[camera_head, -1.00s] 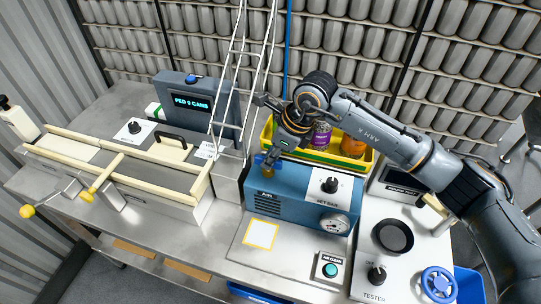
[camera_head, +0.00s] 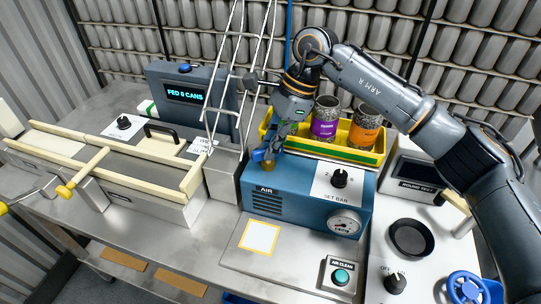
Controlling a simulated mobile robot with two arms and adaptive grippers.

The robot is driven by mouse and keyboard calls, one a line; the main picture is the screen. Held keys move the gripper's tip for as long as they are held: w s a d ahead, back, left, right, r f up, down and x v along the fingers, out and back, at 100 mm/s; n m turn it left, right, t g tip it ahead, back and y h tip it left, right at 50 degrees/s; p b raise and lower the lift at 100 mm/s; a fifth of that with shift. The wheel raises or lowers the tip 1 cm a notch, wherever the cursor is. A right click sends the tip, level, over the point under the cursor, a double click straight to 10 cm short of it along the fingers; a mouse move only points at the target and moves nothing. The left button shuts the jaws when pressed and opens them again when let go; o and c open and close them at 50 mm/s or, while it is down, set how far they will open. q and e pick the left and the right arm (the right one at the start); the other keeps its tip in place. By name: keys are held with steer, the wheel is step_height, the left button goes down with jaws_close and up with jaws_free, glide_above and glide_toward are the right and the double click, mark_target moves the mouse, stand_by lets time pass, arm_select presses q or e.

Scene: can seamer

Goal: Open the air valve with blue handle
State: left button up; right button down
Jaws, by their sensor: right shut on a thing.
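The air valve's blue handle (camera_head: 258,156) shows at the back left of the top of the blue air unit (camera_head: 300,187) marked AIR. A small brass body (camera_head: 268,165) sits just below the handle. My right gripper (camera_head: 271,148) points down from above and is shut on the blue handle. Its fingers hide part of the handle, so I cannot tell how far it is turned. My left gripper is not in view.
A yellow tray (camera_head: 373,158) with a purple-labelled can (camera_head: 325,121) and an orange-labelled can (camera_head: 366,127) stands behind the unit. A white wire chute (camera_head: 236,60) rises close left of my gripper. A SET BAR knob (camera_head: 340,178) and gauge (camera_head: 345,222) are to the right.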

steer(key=shift+w+f+n+g+b, duration=0.15)
steer(key=shift+n+g+b, duration=0.15)
steer(key=shift+n+b, duration=0.45)
steer(key=n+h, duration=0.1)
steer(key=n, duration=0.2)
steer(key=shift+a+g, duration=0.1)
steer(key=shift+g, duration=0.3)
steer(key=shift+n+g+h+b, duration=0.3)
steer(key=shift+n+h, duration=0.1)
steer(key=shift+n, duration=0.85)
steer(key=shift+a+n+g+h, duration=0.1)
steer(key=shift+n+g+h, duration=0.3)
steer(key=shift+n, duration=1.1)
steer(key=c, duration=1.4)
jaws_free()
steer(key=shift+w, duration=0.1)
steer(key=shift+o, duration=0.2)
